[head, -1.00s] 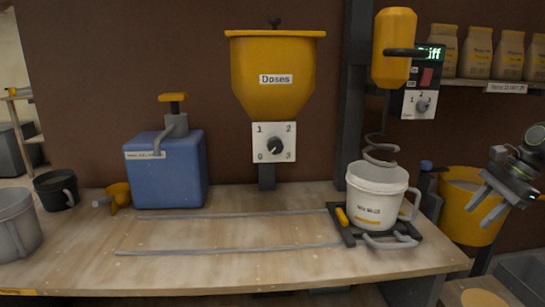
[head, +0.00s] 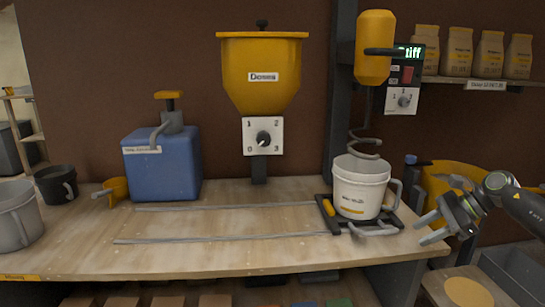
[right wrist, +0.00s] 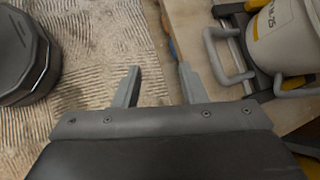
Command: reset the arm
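My right gripper (head: 422,231) is at the right of the head view, just right of the table's front right corner. Its fingers are apart with nothing between them, as the right wrist view also shows (right wrist: 158,78). The white bucket (head: 358,190) stands upright on a black carriage (head: 326,208) under the mixer's spiral whisk (head: 365,143). The gripper is right of the bucket's handle, apart from it. The bucket's side and handle also show at the upper right of the wrist view (right wrist: 285,30). My left gripper is not in view.
A yellow tub (head: 440,184) stands behind my right gripper. The mixer's panel (head: 403,80) reads "Stiff". The yellow hopper (head: 262,85), blue pump tank (head: 160,170) and grey jug (head: 15,218) line the table (head: 220,262). The table's middle, with two rails, is clear.

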